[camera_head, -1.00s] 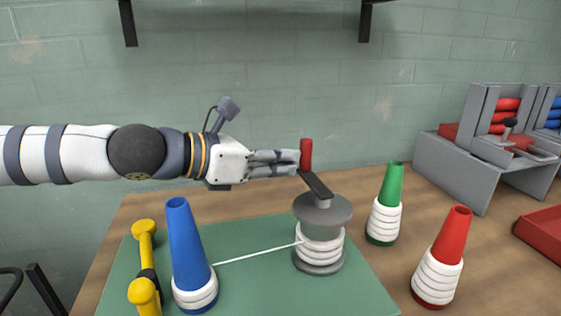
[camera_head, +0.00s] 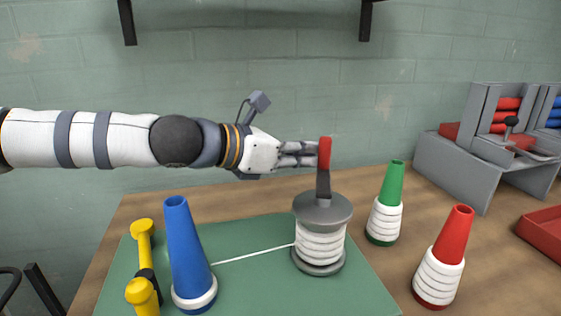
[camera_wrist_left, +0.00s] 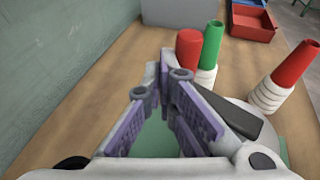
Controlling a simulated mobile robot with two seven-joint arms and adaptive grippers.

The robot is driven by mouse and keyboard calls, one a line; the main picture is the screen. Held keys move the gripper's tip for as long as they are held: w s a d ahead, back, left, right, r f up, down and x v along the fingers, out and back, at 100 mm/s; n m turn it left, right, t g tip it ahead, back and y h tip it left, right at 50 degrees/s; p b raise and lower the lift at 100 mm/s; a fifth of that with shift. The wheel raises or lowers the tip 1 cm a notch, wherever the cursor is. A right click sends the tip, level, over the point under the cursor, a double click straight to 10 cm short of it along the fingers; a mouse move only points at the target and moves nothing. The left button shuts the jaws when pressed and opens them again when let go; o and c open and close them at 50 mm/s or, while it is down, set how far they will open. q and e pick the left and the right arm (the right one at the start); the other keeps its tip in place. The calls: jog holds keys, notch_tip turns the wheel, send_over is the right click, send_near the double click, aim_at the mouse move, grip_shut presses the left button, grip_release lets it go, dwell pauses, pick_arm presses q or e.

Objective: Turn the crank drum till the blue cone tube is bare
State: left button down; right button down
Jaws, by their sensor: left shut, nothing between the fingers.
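The blue cone tube (camera_head: 186,240) stands upright on the green mat (camera_head: 250,285), with a thin band of white thread (camera_head: 197,301) left around its base. A white strand runs from it to the grey crank drum (camera_head: 323,209), which carries several thick white windings (camera_head: 320,246). The crank arm (camera_head: 323,186) points away from me and bears an upright red handle (camera_head: 325,153). My left gripper (camera_head: 314,153) is shut and empty, its fingertips against or right beside the handle's left side. The wrist view shows the fingers (camera_wrist_left: 166,78) just short of the red handle (camera_wrist_left: 189,50). My right gripper is out of view.
A green cone (camera_head: 391,185) and a red cone (camera_head: 454,235), both with white windings, stand right of the drum. A grey rack (camera_head: 470,160) and a red tray (camera_head: 545,232) are at the right.

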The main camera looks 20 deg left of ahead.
aim_at(324, 152)
pick_arm(q)
jog(key=shift+w+d, duration=0.25)
jog(key=shift+d, duration=0.3)
jog(key=shift+w+d, duration=0.25)
jog(key=shift+d, duration=0.25)
jog(key=shift+w+d, duration=0.15)
jog(key=shift+d, duration=0.25)
dwell(0.6)
